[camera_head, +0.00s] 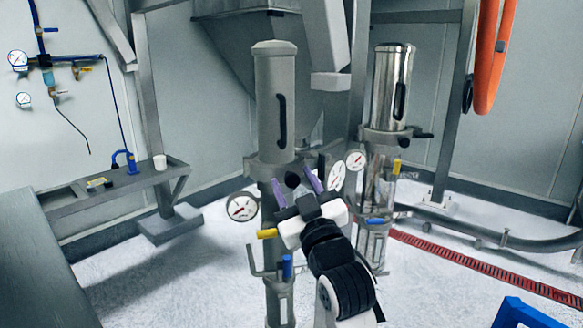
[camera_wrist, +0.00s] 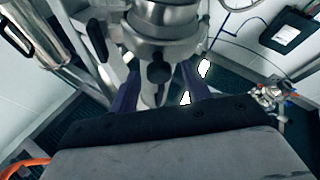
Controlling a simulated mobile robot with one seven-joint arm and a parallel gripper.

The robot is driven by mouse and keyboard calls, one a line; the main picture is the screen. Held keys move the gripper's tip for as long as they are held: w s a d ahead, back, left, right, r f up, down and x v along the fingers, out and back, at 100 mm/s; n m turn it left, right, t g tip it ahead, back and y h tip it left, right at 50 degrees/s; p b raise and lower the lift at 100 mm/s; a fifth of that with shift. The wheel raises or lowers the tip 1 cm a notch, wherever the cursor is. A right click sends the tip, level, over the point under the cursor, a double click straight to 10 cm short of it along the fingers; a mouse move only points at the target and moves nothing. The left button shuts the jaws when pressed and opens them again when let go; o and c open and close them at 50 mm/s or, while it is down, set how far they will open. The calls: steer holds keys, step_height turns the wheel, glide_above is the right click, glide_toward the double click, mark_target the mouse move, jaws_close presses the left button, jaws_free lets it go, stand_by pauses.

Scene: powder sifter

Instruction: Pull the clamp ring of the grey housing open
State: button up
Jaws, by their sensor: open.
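The grey housing (camera_head: 276,110) is a tall upright cylinder with a dark vertical handle, in the middle of the head view. Its clamp ring (camera_head: 262,168) runs around the base of the cylinder, with a dark knob at the front. In the wrist view the clamp ring (camera_wrist: 165,27) is at the top centre and the dark knob (camera_wrist: 158,73) hangs below it. My gripper (camera_head: 295,187) is open, with its purple fingers pointing at the ring's front. In the wrist view the fingers (camera_wrist: 160,85) stand apart on either side of the knob. I cannot tell whether they touch anything.
A shiny steel housing (camera_head: 390,90) stands to the right. Pressure gauges (camera_head: 242,207) and a yellow lever (camera_head: 267,233) sit close beside my gripper. A grey bench (camera_head: 110,190) is at the left, and an orange hose (camera_head: 492,60) hangs at the right. Floor at the left is open.

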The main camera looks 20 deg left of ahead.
steer(key=shift+x, duration=0.95)
jaws_close()
